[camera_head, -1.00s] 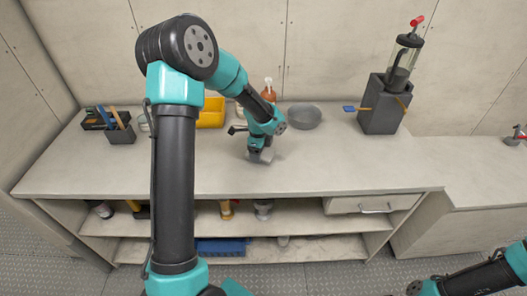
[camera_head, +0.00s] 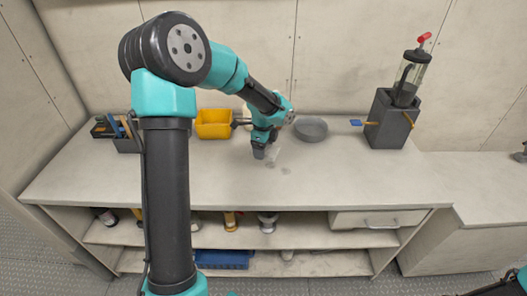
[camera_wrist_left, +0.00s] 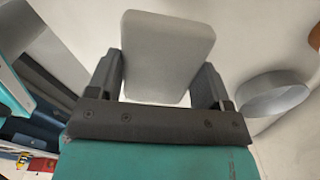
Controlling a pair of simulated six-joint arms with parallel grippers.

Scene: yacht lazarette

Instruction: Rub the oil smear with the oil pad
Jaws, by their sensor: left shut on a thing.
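My left gripper (camera_head: 262,141) is over the middle of the bench, shut on a pale grey pad, the oil pad (camera_head: 260,153). In the left wrist view the pad (camera_wrist_left: 166,52) is a rounded block between both fingers (camera_wrist_left: 170,85). It is at or just above the bench top; I cannot tell if it touches. Faint dark marks, likely the oil smear (camera_head: 272,165), show on the bench just in front of and to the right of the pad. My right gripper is out of view; only a bit of that arm shows at the bottom right.
A grey bowl (camera_head: 311,131) stands just right of the gripper, also in the left wrist view (camera_wrist_left: 272,96). A yellow bin (camera_head: 213,124) and a tool holder (camera_head: 127,140) are to the left. A dark box with a clear canister (camera_head: 388,122) stands at the right. The front bench top is clear.

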